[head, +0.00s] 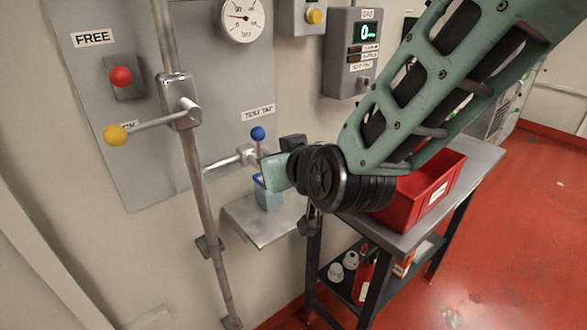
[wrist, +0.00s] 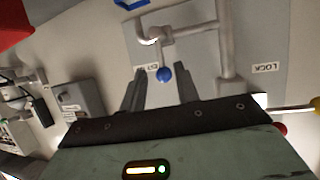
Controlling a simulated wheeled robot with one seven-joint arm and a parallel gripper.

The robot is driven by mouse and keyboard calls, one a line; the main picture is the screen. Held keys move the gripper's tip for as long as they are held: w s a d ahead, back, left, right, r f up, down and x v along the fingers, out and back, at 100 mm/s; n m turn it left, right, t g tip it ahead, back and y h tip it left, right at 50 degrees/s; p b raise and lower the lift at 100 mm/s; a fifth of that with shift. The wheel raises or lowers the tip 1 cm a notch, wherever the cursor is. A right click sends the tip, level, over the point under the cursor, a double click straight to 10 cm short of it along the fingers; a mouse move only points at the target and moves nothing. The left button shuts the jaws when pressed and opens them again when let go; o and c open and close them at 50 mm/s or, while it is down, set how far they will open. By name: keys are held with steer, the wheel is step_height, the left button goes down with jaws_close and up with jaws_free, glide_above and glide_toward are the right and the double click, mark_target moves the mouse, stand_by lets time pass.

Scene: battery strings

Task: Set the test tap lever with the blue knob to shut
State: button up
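The test tap lever's blue knob (head: 258,133) stands on a short upright stem above the grey tap pipe (head: 226,161), just below the "TEST TAP" label (head: 258,113). In the head view my gripper (head: 279,163) is close to the right of the lever, and its fingers are mostly hidden by the wrist. In the wrist view the gripper (wrist: 161,76) is open, with its two dark fingers apart. The blue knob (wrist: 164,74) appears between the fingertips there. No contact is visible, and I cannot tell the depth gap.
A blue cup (head: 267,194) stands on a small metal shelf (head: 262,232) below the tap. A vertical pipe with a yellow-knobbed lever (head: 116,135) is at left, near a red knob (head: 121,77). A red bin (head: 431,190) sits on the bench at right.

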steer(key=v, duration=0.6)
steer(key=shift+s, duration=0.2)
steer(key=shift+d, duration=0.1)
steer(key=s+f+n+g, duration=0.2)
steer(key=s+f+g, duration=0.4)
steer(key=s+g, duration=0.15)
steer(key=s+d+f+g+h, duration=0.2)
steer(key=s+d+g+h, duration=0.2)
steer(key=s+d, duration=0.6)
steer(key=shift+s+n+g+h, duration=0.3)
steer(key=shift+s+n+g, duration=0.15)
steer(key=shift+s, duration=0.25)
